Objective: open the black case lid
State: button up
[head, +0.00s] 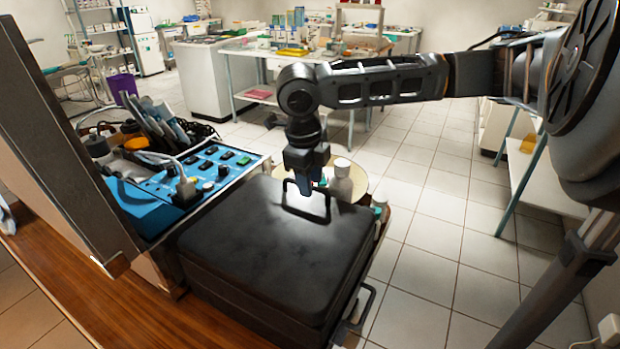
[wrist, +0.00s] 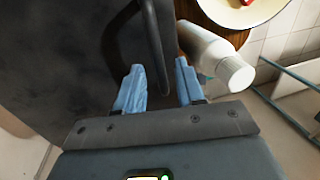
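The black case (head: 265,265) lies flat on the wooden surface in the head view, with its lid (head: 250,235) closed. A dark loop handle (head: 318,213) stands on the lid near its far edge; it also shows in the wrist view (wrist: 152,40). My gripper (head: 306,190) points down over that edge, close to the handle. In the wrist view my gripper (wrist: 160,78) has its two blue fingers spread apart, and part of the handle shows between them. I cannot tell whether the fingers touch it.
A blue control panel (head: 205,175) with tools stands left of the case. A white bottle (wrist: 215,55) is close to the right finger in the wrist view, beside a round tray (wrist: 245,12). A second handle (head: 368,300) is on the case's right side.

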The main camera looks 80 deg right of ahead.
grip_shut()
jog(key=shift+r, duration=0.1)
dwell(0.5)
